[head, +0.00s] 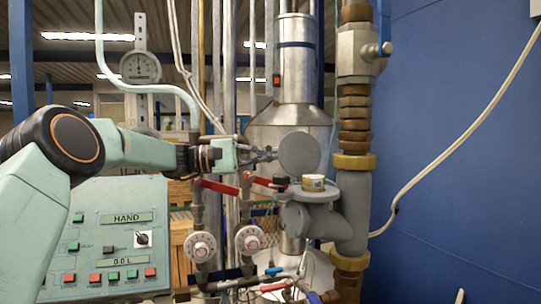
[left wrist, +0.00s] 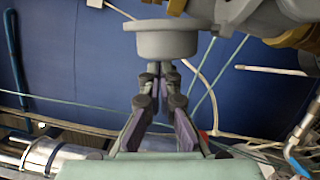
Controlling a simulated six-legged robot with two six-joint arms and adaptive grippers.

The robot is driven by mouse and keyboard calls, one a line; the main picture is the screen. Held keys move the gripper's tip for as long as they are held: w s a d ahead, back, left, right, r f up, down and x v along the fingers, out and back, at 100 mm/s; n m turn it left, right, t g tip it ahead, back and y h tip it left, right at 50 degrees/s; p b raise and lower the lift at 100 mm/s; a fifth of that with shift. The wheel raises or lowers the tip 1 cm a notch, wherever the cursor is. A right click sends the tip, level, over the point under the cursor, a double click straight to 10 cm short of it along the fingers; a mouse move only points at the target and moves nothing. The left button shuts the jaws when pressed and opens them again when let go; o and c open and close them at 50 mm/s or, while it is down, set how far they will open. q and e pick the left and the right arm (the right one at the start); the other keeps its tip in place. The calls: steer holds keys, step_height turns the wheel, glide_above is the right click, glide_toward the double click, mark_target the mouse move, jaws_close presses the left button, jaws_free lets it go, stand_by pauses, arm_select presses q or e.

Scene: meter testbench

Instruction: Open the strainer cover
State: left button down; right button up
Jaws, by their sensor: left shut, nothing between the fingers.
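A flat round grey disc (head: 300,152), which looks like the strainer cover, stands upright with its face toward me. It is just above a grey pipe body (head: 308,215) with a flat flange, and a small white-and-brass cap (head: 313,183) sits on that body. My left gripper (head: 272,154) comes in from the left, shut and empty, its tips close to the disc's left edge. In the left wrist view my shut fingers (left wrist: 152,72) point at a grey flanged, cup-shaped part (left wrist: 167,40). Whether they touch it I cannot tell. My right gripper is not in view.
A thick vertical pipe with brass fittings (head: 354,105) stands right of the disc. Red-handled valves (head: 221,187) and dials (head: 200,247) lie below my left arm. A control panel (head: 118,240) is at lower left. A blue wall (head: 455,150) fills the right.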

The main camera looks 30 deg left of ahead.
arm_select(q)
steer(key=m+b, duration=0.2)
steer(key=b, duration=0.1)
steer(key=shift+s+r+m+g, duration=0.3)
steer(key=shift+s+m, duration=0.05)
steer(key=shift+m, duration=0.05)
steer(key=shift+s+d+r+m, duration=0.25)
steer(key=shift+d+r+m, duration=0.1)
steer(key=shift+m, duration=0.15)
steer(key=v, duration=1.2)
steer(key=shift+r, duration=0.3)
